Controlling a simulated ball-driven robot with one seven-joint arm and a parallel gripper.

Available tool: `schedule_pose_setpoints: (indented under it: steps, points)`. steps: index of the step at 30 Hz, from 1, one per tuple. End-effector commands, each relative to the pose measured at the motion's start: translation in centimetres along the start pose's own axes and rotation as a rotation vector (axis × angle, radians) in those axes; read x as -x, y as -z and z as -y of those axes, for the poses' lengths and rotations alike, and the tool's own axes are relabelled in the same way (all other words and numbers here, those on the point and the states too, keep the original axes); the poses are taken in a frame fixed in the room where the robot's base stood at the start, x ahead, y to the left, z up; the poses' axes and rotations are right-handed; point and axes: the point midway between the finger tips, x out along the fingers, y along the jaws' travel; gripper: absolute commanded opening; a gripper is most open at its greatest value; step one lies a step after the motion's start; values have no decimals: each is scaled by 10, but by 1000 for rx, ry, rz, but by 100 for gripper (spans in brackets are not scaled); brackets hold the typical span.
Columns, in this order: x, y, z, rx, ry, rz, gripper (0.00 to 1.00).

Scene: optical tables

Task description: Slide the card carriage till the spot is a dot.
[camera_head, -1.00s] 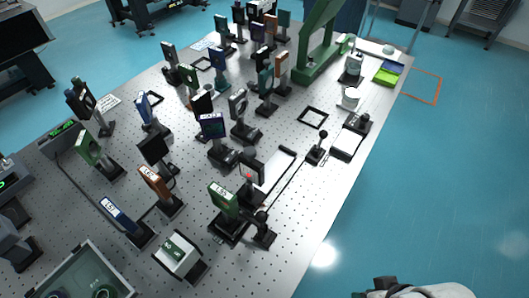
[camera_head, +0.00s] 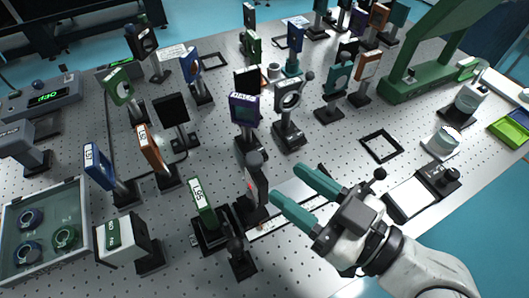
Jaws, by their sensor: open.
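The card carriage (camera_head: 257,190) is a dark upright card on a dark base with a round knob on top. It stands on a pale rail (camera_head: 296,189), just right of the green LS5 mount (camera_head: 203,207). A small red mark shows on the card's left face; it is too small to tell whether it is a dot or a line. My gripper (camera_head: 286,184) has two green fingers spread apart and empty. The fingers point left, toward the card, from its right side, and partly cover the rail. No contact with the card can be made out.
Upright optics crowd the table, including a purple-topped mount (camera_head: 244,110) and a round lens mount (camera_head: 289,97) behind the carriage. A small dark post (camera_head: 236,252) stands in front. A square black frame (camera_head: 382,145) lies flat at right. A glass-topped box (camera_head: 45,235) sits at left.

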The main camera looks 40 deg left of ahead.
Motion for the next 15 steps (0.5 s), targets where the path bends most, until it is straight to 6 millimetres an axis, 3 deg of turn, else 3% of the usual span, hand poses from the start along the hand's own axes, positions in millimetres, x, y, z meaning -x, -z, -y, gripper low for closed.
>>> schedule_pose_setpoints:
  steps: [9, 15]
  points:
    - [-58, 1, 1, -3, 3, 2, 50]
    - [-79, 0, 0, -3, 0, 3, 50]
